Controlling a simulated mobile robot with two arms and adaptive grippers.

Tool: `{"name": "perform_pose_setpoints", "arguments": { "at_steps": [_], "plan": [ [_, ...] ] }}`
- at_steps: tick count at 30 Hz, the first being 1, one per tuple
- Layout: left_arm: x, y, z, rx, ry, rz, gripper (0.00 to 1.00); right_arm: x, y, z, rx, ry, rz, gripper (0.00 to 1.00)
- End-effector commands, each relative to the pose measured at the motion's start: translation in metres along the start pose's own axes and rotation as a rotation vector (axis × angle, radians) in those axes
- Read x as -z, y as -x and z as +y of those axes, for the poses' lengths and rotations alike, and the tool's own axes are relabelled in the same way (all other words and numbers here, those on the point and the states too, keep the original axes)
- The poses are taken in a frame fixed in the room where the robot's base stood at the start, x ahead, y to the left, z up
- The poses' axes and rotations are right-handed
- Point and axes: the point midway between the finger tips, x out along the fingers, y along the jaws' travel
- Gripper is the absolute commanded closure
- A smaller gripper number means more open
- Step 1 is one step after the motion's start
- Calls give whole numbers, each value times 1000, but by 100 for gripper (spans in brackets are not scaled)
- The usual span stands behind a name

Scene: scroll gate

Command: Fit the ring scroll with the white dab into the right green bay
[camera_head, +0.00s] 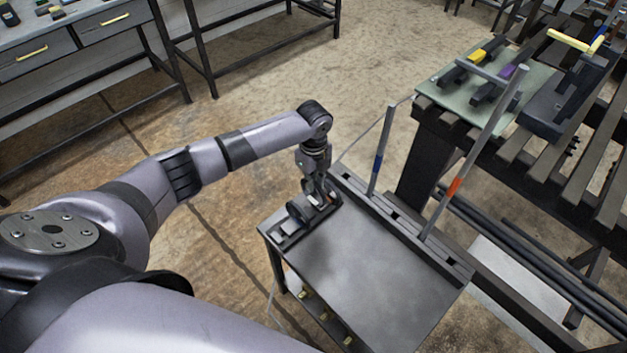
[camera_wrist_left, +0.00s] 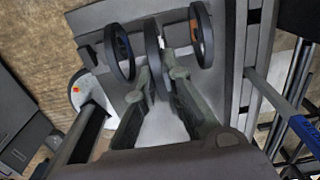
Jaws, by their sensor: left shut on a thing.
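My left gripper (camera_head: 322,192) is low over the far left corner of the small grey table. Its fingers show in the left wrist view (camera_wrist_left: 164,74), shut on a dark ring (camera_wrist_left: 153,48) that stands on edge between them. Two more dark rings stand beside it, one on the left (camera_wrist_left: 119,52) and one on the right (camera_wrist_left: 201,34) with an orange mark near it. I cannot make out a white dab on any ring. A pale green board (camera_head: 440,88) lies on the slatted bench at the right, with dark bars marked yellow and purple. My right gripper is not in view.
Two slim posts, one with a blue band (camera_head: 377,165) and one with an orange band (camera_head: 455,187), rise from the dark slotted rail along the table's far edge, between gripper and bench. The grey tabletop (camera_head: 365,270) is mostly clear. A dark stand (camera_head: 565,95) is beside the board.

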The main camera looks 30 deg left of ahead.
Motion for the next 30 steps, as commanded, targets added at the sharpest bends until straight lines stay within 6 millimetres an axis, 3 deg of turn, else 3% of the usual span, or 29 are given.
{"name": "perform_pose_setpoints", "arguments": {
  "at_steps": [1, 21, 30],
  "plan": [
    [0, 9, 0, 1, 0, 0, 100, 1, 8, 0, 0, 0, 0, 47],
    [0, 62, 0, 0, 0, 0, 100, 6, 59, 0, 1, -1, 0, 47],
    [0, 62, 0, 0, 0, 0, 100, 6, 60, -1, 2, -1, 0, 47]
  ]
}}
